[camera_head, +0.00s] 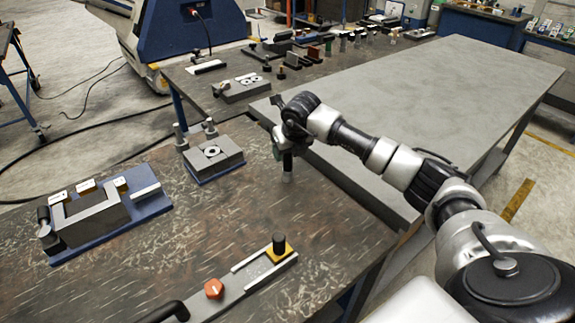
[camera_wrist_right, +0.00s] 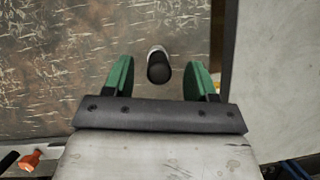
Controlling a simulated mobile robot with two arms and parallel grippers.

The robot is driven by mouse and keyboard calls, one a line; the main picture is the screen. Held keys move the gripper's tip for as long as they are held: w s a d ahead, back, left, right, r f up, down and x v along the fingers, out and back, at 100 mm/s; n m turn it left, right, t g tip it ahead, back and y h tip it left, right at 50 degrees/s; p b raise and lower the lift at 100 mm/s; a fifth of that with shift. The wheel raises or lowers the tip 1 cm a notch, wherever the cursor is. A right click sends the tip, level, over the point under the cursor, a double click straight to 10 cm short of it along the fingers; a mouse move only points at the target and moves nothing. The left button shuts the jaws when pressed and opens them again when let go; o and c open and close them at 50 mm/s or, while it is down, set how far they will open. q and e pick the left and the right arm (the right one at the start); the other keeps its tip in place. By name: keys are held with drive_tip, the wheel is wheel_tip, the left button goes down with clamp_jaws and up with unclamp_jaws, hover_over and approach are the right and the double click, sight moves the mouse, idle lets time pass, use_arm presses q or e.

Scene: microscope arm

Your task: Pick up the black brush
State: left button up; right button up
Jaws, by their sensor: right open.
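The black brush (camera_head: 287,167) stands upright on the worn dark table near its right edge, with a dark upper part and a paler lower part. In the right wrist view the brush (camera_wrist_right: 159,68) shows nearly end-on, its dark round end toward me. My right gripper (camera_head: 284,148) is above it, pointing down, and partly hides its top. The green fingers of my right gripper (camera_wrist_right: 160,80) are open, one on each side of the brush, with gaps between. My left gripper is not in view.
A grey block on a blue base (camera_head: 213,152) stands left of the brush, and a larger blue-based fixture (camera_head: 95,218) is farther left. A slide fixture with an orange knob (camera_head: 214,288) lies in front. A bare grey table (camera_head: 430,85) adjoins on the right.

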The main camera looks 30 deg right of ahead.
drive_tip(key=x, duration=0.3)
drive_tip(key=shift+f, duration=0.1)
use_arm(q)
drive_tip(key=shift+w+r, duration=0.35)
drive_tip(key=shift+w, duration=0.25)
use_arm(e)
drive_tip(key=shift+c, duration=0.3)
drive_tip(key=c, duration=1)
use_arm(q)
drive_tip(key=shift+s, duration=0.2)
use_arm(e)
drive_tip(key=shift+r, duration=0.5)
drive_tip(key=r, duration=0.2)
drive_tip(key=r+b, duration=0.1)
drive_tip(key=shift+s+d+r, duration=0.3)
drive_tip(key=shift+s+d, duration=0.05)
drive_tip(key=shift+d, duration=0.05)
use_arm(q)
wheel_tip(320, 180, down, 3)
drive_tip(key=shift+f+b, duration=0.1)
drive_tip(key=shift+b, duration=0.8)
use_arm(e)
drive_tip(key=s+d+r, duration=0.4)
drive_tip(key=s, duration=0.1)
drive_tip(key=s+d+r, duration=0.2)
drive_tip(key=s, duration=0.1)
drive_tip(key=shift+s+d+r, duration=0.2)
drive_tip(key=shift+r, duration=0.05)
